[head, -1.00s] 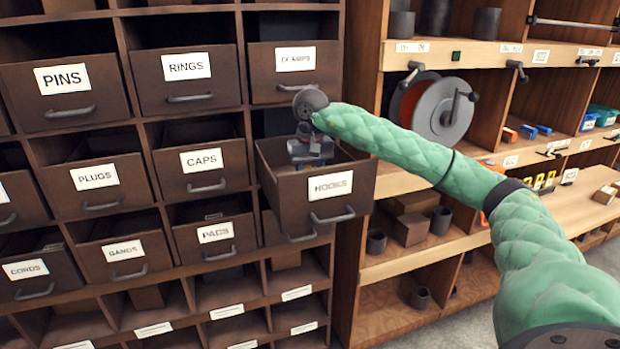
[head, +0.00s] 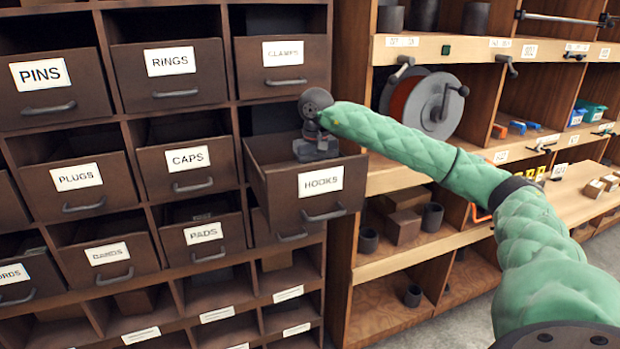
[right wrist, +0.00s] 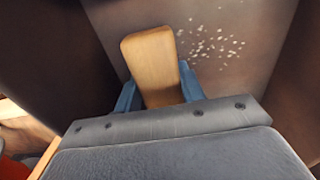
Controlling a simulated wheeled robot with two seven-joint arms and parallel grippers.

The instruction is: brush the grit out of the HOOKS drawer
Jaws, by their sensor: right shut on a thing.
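The HOOKS drawer (head: 280,179) is pulled out of the cabinet in the head view. My right gripper (head: 316,148) is over its open top, pointing down, with its fingertips hidden by the drawer front. In the right wrist view my right gripper (right wrist: 160,95) is shut on a wooden brush handle (right wrist: 150,62) between its blue fingers. The brush's bristles are hidden. Pale grit (right wrist: 214,40) lies scattered on the drawer floor beside the handle, toward the upper right. My left gripper is not in view.
Drawers labelled CAPS (head: 188,165), PADS (head: 205,238) and CLAMPS (head: 283,70) surround the HOOKS drawer. A shelf unit with a cable reel (head: 428,103) stands to the right. The drawer walls rise close around my gripper.

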